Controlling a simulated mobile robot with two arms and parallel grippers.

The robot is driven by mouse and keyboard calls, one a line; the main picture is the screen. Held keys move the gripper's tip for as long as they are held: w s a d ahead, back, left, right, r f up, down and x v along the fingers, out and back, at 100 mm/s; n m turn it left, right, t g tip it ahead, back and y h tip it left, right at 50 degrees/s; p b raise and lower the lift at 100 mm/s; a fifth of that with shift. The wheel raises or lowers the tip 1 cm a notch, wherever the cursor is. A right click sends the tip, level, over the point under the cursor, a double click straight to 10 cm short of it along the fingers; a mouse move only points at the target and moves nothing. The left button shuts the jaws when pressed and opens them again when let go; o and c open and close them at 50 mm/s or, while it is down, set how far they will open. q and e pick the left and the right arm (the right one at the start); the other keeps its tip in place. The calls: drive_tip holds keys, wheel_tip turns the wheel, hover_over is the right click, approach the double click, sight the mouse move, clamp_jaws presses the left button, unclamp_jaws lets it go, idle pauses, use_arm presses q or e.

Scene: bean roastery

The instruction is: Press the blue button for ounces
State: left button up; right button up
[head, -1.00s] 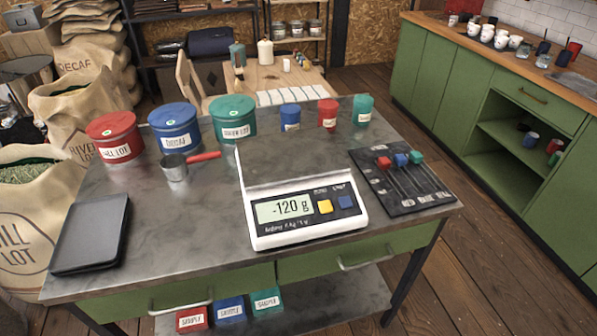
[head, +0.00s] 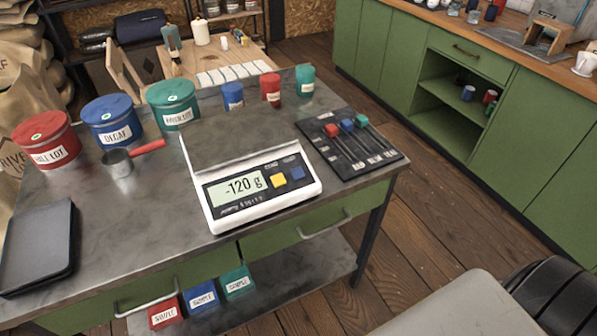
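The blue button (head: 297,173) is on the front panel of the white scale (head: 262,216), to the right of a yellow button (head: 278,180). The scale's display (head: 236,191) reads -120 g. The scale stands near the front edge of the metal-topped table, and its weighing plate (head: 236,139) looks empty. Neither of my grippers is in view, and nothing touches the blue button. A grey and black part, probably of my own body, shows at the bottom right.
A metal scoop with a red handle (head: 117,163) lies left of the scale. A black slider board (head: 350,144) lies to its right, and a dark tray (head: 38,247) at far left.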

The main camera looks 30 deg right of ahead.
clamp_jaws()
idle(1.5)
